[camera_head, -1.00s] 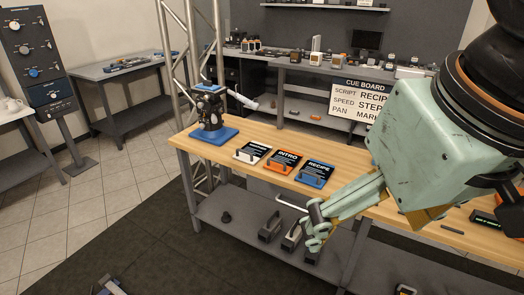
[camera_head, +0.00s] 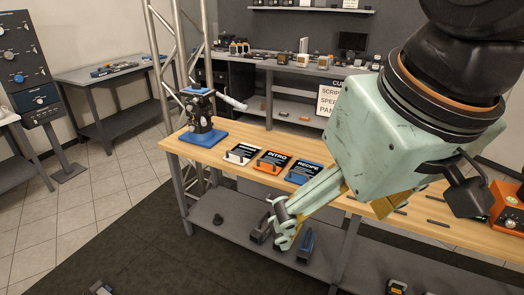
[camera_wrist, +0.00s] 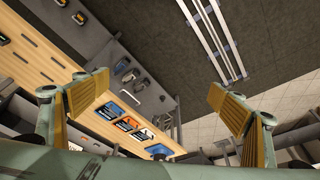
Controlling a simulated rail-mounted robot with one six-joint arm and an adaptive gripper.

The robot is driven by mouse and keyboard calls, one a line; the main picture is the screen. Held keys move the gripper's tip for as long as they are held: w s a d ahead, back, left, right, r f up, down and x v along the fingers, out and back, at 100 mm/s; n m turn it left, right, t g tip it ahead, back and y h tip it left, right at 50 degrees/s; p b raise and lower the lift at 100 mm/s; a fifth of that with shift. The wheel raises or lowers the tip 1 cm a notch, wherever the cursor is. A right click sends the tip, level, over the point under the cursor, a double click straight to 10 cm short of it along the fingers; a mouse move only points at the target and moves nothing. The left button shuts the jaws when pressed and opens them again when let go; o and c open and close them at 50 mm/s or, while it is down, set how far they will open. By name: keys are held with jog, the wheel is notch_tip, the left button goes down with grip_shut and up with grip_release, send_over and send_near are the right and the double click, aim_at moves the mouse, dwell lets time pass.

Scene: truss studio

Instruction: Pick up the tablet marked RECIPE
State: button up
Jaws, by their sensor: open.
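The RECIPE tablet (camera_head: 304,173) is dark with a blue edge and lies flat on the wooden bench top (camera_head: 235,143), rightmost of a row of three. The orange INTRO tablet (camera_head: 271,161) is beside it, and a white-edged tablet (camera_head: 242,153) is at the left. My gripper (camera_head: 278,226) is in front of the bench's front edge, below the tablets in the head view, touching none of them. In the wrist view my gripper (camera_wrist: 158,90) is spread wide and empty. The blue tablet (camera_wrist: 111,112) shows beyond and between the fingers.
A black device on a blue base (camera_head: 204,136) stands at the bench's left end by a truss post. A lower shelf (camera_head: 228,222) holds several dark tools. An orange box (camera_head: 507,208) is at the right. Dark mat floor is open in front.

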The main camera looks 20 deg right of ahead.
jog(key=w+d+f+m+h+p, duration=0.15)
jog(key=w+d, duration=0.25)
jog(key=w, duration=0.6)
jog(key=w+d+m, duration=0.2)
jog(key=w+d, duration=0.2)
jog(key=w, duration=0.6)
jog(key=w+d+f+m+h+p, duration=0.15)
jog(key=w+d, duration=0.25)
jog(key=w, duration=0.6)
jog(key=w+d+f+m, duration=0.1)
jog(key=w+d+f, duration=0.2)
jog(key=w+f, duration=0.4)
jog(key=w+d+f+m+p, duration=0.1)
jog(key=w+d+f+m, duration=0.1)
jog(key=w+d+f, duration=0.2)
jog(key=w+d+f+m, duration=0.1)
jog(key=w+d+f, duration=0.2)
jog(key=w+f, duration=0.8)
jog(key=w, duration=0.3)
jog(key=shift+d+g, duration=0.4)
jog(key=shift+f, duration=0.2)
jog(key=x, duration=0.7)
jog(key=shift+d+b, duration=0.1)
jog(key=shift+b, duration=0.25)
jog(key=shift+w+d+f, duration=0.15)
jog(key=shift+d+f, duration=0.05)
jog(key=shift+f, duration=0.4)
